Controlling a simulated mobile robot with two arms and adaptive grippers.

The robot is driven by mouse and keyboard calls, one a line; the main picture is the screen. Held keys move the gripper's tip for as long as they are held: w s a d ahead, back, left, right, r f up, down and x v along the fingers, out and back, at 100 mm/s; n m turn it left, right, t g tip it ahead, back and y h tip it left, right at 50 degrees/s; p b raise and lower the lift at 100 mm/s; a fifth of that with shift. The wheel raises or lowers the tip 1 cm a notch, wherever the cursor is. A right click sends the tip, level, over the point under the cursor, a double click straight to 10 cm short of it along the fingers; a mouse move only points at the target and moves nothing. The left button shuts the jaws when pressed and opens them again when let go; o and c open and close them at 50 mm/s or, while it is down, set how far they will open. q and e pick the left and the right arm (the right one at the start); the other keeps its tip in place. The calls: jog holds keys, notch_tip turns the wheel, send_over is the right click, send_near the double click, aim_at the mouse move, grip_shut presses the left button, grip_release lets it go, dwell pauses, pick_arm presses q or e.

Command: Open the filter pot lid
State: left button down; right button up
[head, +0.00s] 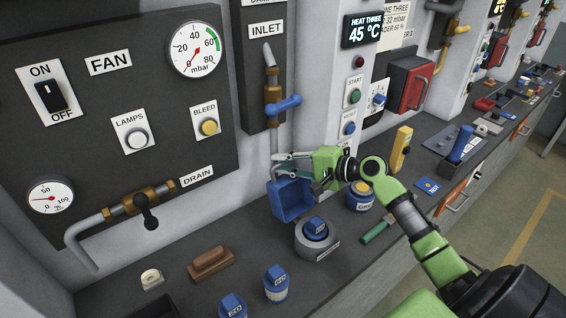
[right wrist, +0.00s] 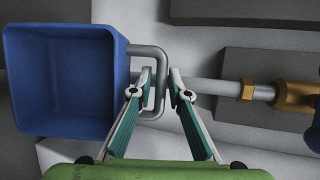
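A square blue box-like part (head: 290,198), probably the filter pot, is under the inlet pipe at the wall. In the right wrist view this blue part (right wrist: 62,80) fills the left side, with its hollow interior facing the camera. A grey bar handle (right wrist: 160,75) bends out from its right side. My right gripper (head: 277,165) is beside the handle; in the right wrist view its fingertips (right wrist: 160,82) are apart, with the handle's bar between them. I cannot tell whether they touch it. No separate lid can be made out. My left gripper is not in view.
The blue-handled inlet valve (head: 283,105) is just above my right gripper. On the counter below are a grey round holder with a blue-topped piece (head: 316,240), a blue-and-yellow jar (head: 360,196), a green-handled tool (head: 378,229) and a brown block (head: 210,263).

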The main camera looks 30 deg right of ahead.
aim_at(293, 180)
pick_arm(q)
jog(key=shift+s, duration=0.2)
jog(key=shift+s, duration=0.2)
pick_arm(e)
grip_shut()
